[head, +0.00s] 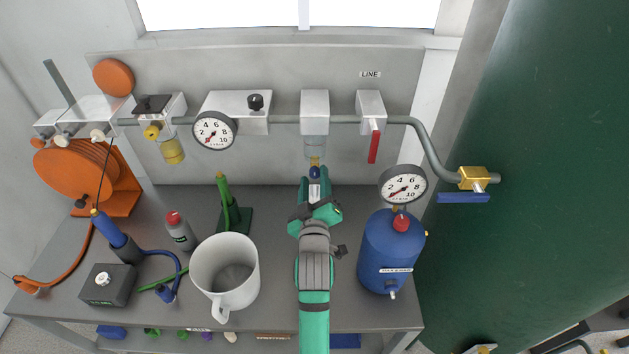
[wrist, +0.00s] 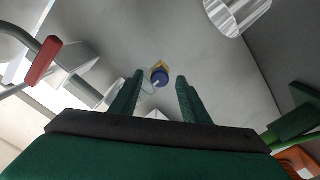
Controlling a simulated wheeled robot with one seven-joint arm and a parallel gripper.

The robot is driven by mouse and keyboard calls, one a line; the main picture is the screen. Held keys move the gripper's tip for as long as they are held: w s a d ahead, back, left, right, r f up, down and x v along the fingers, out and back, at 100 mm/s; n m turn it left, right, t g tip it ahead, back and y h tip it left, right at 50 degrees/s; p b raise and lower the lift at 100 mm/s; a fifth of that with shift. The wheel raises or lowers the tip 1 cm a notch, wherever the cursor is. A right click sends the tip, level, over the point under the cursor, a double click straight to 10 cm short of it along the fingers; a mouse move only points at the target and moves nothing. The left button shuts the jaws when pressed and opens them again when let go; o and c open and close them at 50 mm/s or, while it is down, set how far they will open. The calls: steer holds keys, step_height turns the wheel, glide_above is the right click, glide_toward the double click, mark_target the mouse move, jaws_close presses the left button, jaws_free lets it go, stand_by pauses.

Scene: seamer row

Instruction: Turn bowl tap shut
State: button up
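The bowl tap is a small blue knob (head: 314,173) on a brass fitting (head: 315,161), under the clear bowl (head: 316,147) of a pale block on the wall line. In the wrist view the blue knob (wrist: 160,81) shows ahead, between the two green fingertips in the picture. My gripper (head: 315,186) is open and reaches up towards the knob from the front of the bench. No contact between the fingers and the knob is visible. How far the knob lies beyond the fingertips is hard to tell.
A red lever (head: 374,146) hangs on the line to the right. A blue tank (head: 391,255) with a gauge stands right of my arm. A white mug (head: 225,276) and a green stand (head: 233,219) are to the left. Bench space beside my arm is clear.

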steer(key=s, duration=1)
steer(key=shift+s, duration=0.4)
